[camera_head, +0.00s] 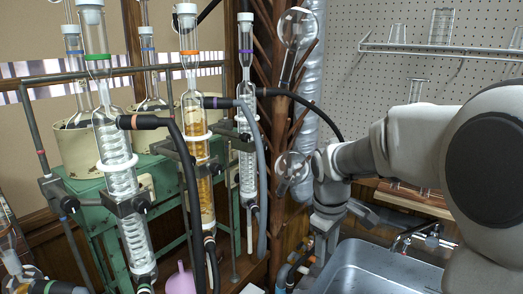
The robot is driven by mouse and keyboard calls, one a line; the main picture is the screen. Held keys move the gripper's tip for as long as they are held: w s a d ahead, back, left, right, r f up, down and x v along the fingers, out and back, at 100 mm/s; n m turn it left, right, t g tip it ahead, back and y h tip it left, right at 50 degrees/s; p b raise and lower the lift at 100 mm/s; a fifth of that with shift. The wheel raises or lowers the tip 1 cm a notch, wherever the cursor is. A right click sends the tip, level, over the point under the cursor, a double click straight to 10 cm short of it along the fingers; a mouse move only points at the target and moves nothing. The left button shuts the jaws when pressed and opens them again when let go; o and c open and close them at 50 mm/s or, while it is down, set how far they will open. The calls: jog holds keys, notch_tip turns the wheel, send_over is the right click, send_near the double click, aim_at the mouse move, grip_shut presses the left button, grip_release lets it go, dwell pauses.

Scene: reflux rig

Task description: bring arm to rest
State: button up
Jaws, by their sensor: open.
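My arm (415,145) reaches in from the right edge and bends down at the wrist. My gripper (322,244) points down beside the back left edge of a metal sink (385,268). Its fingers are small and partly hard to make out. It is open, and I see nothing held in it. It is apart from the glass condensers at left.
Several condensers, including an amber-filled one (197,160) and a green-banded one (115,165), stand clamped on a green frame (165,225) at left. Dark hoses hang between them. Round-bottom flasks (297,28) hang on a wooden peg rack. A shelf (435,50) holds glassware.

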jog(key=s+r+m+t+p, duration=0.1)
jog(key=s+r+m, duration=0.2)
jog(key=s, duration=0.3)
jog(key=s+r+m+t+p, duration=0.1)
jog(key=s+r+m+t, duration=0.1)
jog(key=s+r, duration=0.2)
jog(key=s+a+r+m+t+y+p, duration=0.1)
jog(key=s+r+m, duration=0.2)
jog(key=s, duration=0.7)
jog(key=shift+s+r+m, duration=0.25)
jog(key=shift+r+m, duration=0.05)
jog(key=shift+r, duration=0.05)
